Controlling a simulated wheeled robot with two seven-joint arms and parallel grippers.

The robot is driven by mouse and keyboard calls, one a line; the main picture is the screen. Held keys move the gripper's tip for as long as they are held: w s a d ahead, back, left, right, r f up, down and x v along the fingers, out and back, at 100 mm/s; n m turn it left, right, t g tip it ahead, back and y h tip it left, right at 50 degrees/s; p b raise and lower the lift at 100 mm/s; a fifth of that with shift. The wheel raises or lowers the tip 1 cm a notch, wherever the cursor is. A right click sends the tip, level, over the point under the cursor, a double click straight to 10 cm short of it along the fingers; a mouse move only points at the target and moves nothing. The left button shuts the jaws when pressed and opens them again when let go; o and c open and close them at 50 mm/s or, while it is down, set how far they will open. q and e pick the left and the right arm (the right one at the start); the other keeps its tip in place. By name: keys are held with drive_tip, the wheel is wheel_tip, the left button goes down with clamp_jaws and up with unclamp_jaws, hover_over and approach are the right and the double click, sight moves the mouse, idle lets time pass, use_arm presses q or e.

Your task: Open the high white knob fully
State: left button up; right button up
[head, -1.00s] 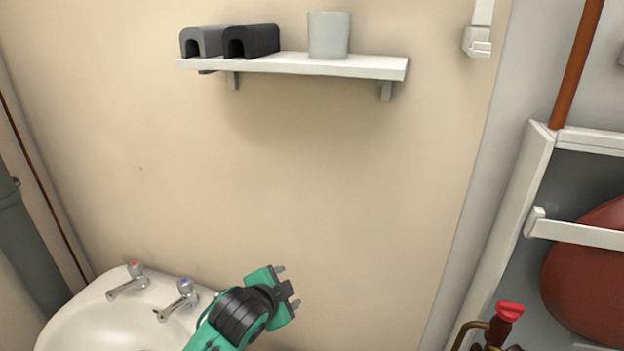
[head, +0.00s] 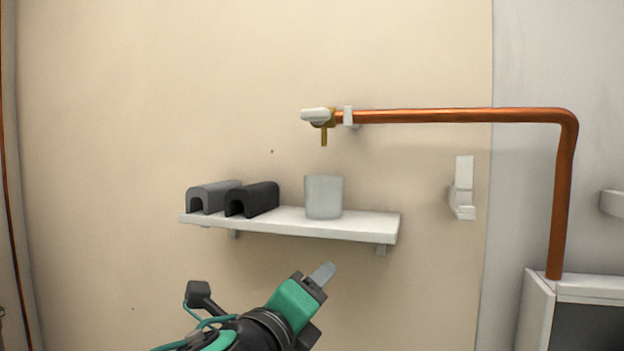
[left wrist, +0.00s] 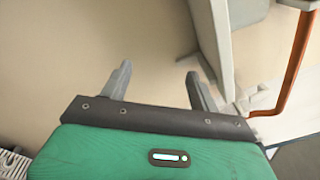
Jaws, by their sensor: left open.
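The high white knob (head: 315,115) sits at the left end of the copper pipe, on a brass tap with its spout pointing down, above the shelf. My left gripper (head: 322,274) is low in the head view, below the shelf and well apart from the knob. In the left wrist view its two fingers (left wrist: 157,88) are spread with nothing between them. The knob cannot be made out in the left wrist view. My right gripper is in neither view.
A white shelf (head: 290,224) holds a pale cup (head: 324,197) under the tap and grey (head: 212,195) and black (head: 253,199) arched pieces. The copper pipe (head: 450,115) runs right, then down. A white wall bracket (head: 463,188) is right of the shelf. The wall left of the knob is clear.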

use_arm(q)
drive_tip(key=r+m, duration=0.1)
drive_tip(key=r, duration=0.2)
drive_tip(key=s+r+m+t, duration=0.1)
drive_tip(key=r+m, duration=0.1)
drive_tip(key=r, duration=0.1)
drive_tip(key=s+r+m+t, duration=0.1)
drive_tip(key=r+m, duration=0.1)
drive_tip(key=r, duration=0.1)
drive_tip(key=shift+s+a+r, duration=0.15)
drive_tip(key=shift+s+a, duration=0.1)
drive_tip(key=m+t, duration=0.3)
drive_tip(key=m, duration=0.2)
approach(313, 113)
drive_tip(key=p+x, duration=0.7)
drive_tip(key=x, duration=0.2)
drive_tip(key=shift+w+d+r, duration=0.1)
drive_tip(key=shift+w+r, duration=0.05)
drive_tip(key=shift+w, duration=0.2)
drive_tip(key=shift+w+d+r+p, duration=0.1)
drive_tip(key=shift+w+d+p, duration=0.1)
drive_tip(key=shift+w+p, duration=0.3)
drive_tip(key=shift+w, duration=0.1)
drive_tip(key=shift+c, duration=0.2)
drive_tip(key=c, duration=0.9)
drive_tip(key=shift+c, duration=0.2)
